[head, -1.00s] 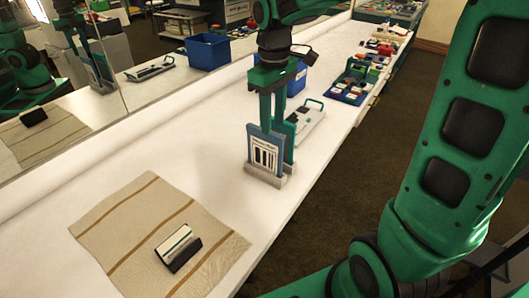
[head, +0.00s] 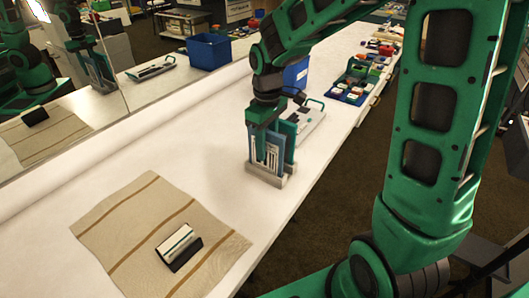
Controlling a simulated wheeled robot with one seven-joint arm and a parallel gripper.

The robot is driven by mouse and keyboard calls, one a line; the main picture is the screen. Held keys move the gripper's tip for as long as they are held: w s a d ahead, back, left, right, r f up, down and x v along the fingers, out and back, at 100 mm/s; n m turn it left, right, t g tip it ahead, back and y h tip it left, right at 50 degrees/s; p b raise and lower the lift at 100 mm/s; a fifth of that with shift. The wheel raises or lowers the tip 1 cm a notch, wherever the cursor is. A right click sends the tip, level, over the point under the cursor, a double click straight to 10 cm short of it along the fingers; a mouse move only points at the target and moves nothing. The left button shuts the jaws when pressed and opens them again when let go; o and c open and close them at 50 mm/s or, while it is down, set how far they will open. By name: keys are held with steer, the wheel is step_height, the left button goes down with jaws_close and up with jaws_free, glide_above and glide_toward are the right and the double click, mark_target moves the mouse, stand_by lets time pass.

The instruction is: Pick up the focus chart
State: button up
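The focus chart (head: 271,154), a blue-edged board with a white face and dark bars, stands upright in a light grey stand (head: 262,179) on the white counter. My gripper (head: 262,140) points down at the chart, with a green finger in front of its left part. The other finger is mostly hidden, so I cannot tell whether they touch or grip the board. The chart's lower edge is still at the stand.
A striped beige cloth (head: 137,222) at the front left bears a dark block with a white top (head: 178,245). Behind the chart are a white tray with a green handle (head: 309,117), blue bins (head: 208,51) and several small items. A mirror lines the left side.

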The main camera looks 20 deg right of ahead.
steer(key=shift+f, duration=0.5)
steer(key=shift+f, duration=0.25)
stand_by(0.4)
jaws_close()
